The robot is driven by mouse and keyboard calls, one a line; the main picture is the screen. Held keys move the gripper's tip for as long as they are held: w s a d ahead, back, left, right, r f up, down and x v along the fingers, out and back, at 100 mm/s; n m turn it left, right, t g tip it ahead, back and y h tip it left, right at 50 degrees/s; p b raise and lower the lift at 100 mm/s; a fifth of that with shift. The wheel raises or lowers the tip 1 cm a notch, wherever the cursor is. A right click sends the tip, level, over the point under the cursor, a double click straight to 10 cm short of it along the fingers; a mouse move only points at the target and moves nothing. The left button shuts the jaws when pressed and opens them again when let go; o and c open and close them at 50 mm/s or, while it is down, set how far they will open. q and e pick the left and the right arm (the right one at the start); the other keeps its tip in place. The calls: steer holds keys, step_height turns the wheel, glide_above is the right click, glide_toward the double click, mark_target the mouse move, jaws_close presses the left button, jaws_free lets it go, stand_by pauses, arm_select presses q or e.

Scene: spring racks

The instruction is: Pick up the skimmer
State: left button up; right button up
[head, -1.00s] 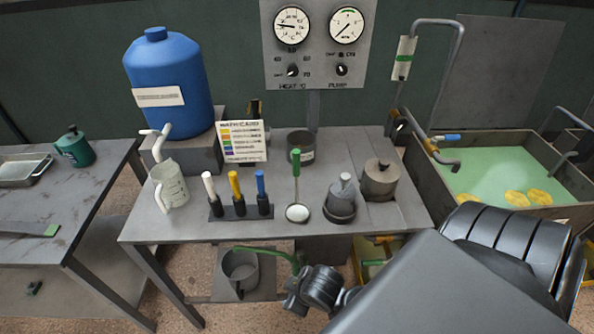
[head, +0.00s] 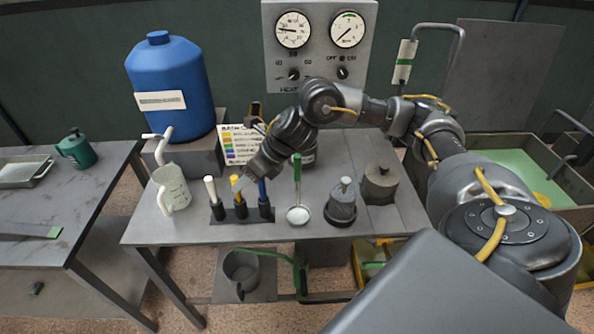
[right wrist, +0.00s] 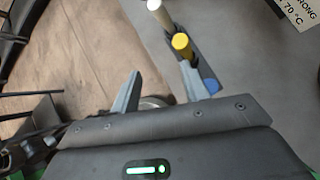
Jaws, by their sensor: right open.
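The skimmer (head: 297,178) has a green upright handle and a round pale disc at its foot. It stands on the middle table, right of the rack of coloured handles. My right gripper (head: 240,182) is left of the skimmer, at the rack, pointing down and left. In the right wrist view its two fingers (right wrist: 160,88) are apart with nothing held between them. The yellow handle (right wrist: 181,43) stands close by the right-hand finger. I cannot make out the skimmer in the right wrist view. My left gripper is not in view.
The rack (head: 241,214) holds white, yellow and blue handles. A measuring jug (head: 172,190) stands to its left. The colour card (head: 238,140) is partly hidden behind my arm.

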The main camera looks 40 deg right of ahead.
step_height(320, 180, up, 5)
steer(key=n+h, duration=0.2)
glide_above(295, 162)
steer(key=w+a, duration=0.1)
steer(key=a, duration=0.3)
steer(key=s+d+r+g+h, duration=0.15)
steer(key=s+d+r, duration=0.25)
steer(key=d, duration=0.4)
steer(key=shift+n+g+y, duration=0.25)
steer(key=shift+n+g, duration=0.1)
steer(key=shift+n, duration=0.05)
steer(key=x, duration=0.3)
steer(key=p+x, duration=0.1)
steer(key=x, duration=0.7)
steer(key=shift+w+a+r+p, duration=0.2)
steer(key=shift+w+p, duration=0.15)
steer(key=shift+w, duration=0.05)
steer(key=shift+f, duration=0.3)
steer(key=shift+r, duration=0.1)
jaws_close()
